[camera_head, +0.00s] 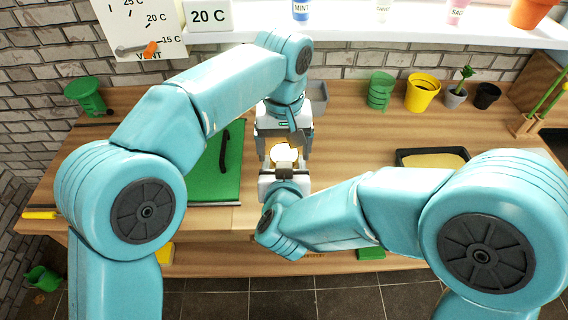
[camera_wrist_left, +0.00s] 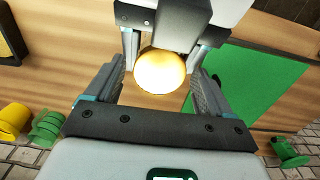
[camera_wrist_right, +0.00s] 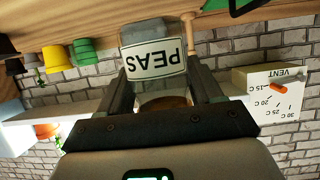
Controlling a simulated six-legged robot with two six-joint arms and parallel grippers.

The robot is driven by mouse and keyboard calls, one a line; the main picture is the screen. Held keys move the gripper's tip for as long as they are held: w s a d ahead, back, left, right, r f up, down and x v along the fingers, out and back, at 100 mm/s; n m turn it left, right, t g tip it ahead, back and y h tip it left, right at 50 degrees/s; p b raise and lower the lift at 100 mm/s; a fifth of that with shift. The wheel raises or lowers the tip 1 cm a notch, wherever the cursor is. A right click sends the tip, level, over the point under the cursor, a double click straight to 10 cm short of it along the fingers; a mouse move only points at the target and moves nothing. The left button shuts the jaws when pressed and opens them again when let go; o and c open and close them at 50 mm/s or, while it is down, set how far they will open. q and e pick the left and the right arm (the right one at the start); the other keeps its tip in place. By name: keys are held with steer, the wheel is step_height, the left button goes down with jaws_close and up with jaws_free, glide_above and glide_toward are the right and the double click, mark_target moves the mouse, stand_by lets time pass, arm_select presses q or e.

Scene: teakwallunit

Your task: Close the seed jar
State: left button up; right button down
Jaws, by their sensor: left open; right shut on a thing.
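In the head view my left gripper (camera_head: 284,142) is directly over the jar.
A green mat (camera_head: 205,183) with a dark curved tool lies left of the grippers. A grey container (camera_head: 318,98) stands just behind. A dark tray (camera_head: 432,160) and several pots, including a yellow one (camera_head: 422,92), are to the right. A white shelf (camera_head: 400,38) runs above.

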arm_select(q)
steer(key=shift+r, duration=2.3)
steer(key=o, duration=0.3)
